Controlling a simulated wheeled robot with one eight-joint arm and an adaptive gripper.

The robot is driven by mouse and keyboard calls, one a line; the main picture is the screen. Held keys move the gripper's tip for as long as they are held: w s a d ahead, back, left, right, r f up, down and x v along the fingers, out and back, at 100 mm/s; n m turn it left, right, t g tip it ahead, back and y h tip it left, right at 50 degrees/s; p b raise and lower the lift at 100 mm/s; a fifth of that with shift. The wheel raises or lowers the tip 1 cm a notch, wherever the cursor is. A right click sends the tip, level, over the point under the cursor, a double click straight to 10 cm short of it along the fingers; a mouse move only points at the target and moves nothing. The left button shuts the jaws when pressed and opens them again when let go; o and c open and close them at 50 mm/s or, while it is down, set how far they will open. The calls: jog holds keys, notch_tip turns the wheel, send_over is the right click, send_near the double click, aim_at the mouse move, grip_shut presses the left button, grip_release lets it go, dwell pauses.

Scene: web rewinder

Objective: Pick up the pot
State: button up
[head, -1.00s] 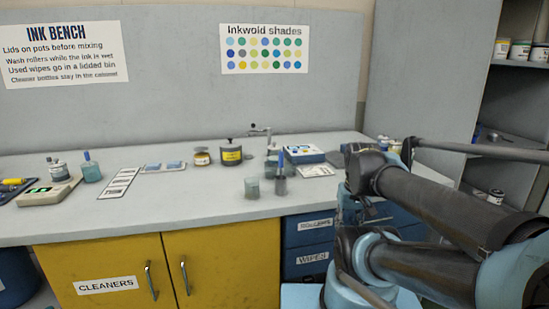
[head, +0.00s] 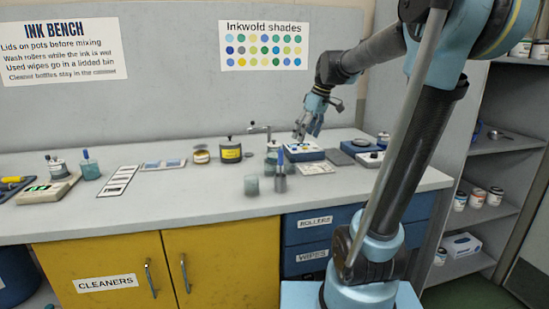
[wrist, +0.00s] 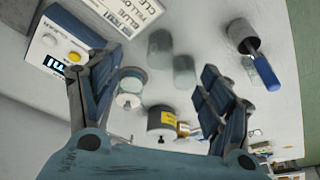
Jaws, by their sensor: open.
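The pot is most likely the dark one with a yellow label and dark lid (head: 231,152), upright at the back middle of the bench. In the wrist view it (wrist: 161,121) shows beyond the fingers. Other small pots stand nearby, so I cannot be sure which is meant. My gripper (head: 302,131) is above the blue-and-white device, right of the dark pot and apart from it. In the wrist view its fingers (wrist: 163,70) are spread with nothing between them. A white-topped jar (wrist: 130,87) shows beside the left finger.
A blue-and-white device (head: 303,151) is under my gripper. A small amber jar (head: 201,157) is left of the dark pot.

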aim_at(276, 144)
jog(key=w+a+r+n+y, duration=0.1)
jog(key=w+a+r+n, duration=0.15)
jog(key=w, duration=0.35)
jog(key=w+a+r+n, duration=0.1)
jog(key=w+a+n, duration=0.1)
jog(key=w+a, duration=0.3)
jog(key=x, duration=1.1)
jog(key=shift+w+f, duration=0.4)
jog(key=x, duration=0.3)
jog(key=shift+w+f, duration=0.4)
jog(key=shift+a+f, duration=0.2)
jog(key=shift+f, duration=0.4)
jog(key=shift+c, duration=0.2)
jog(key=c, duration=1.1)
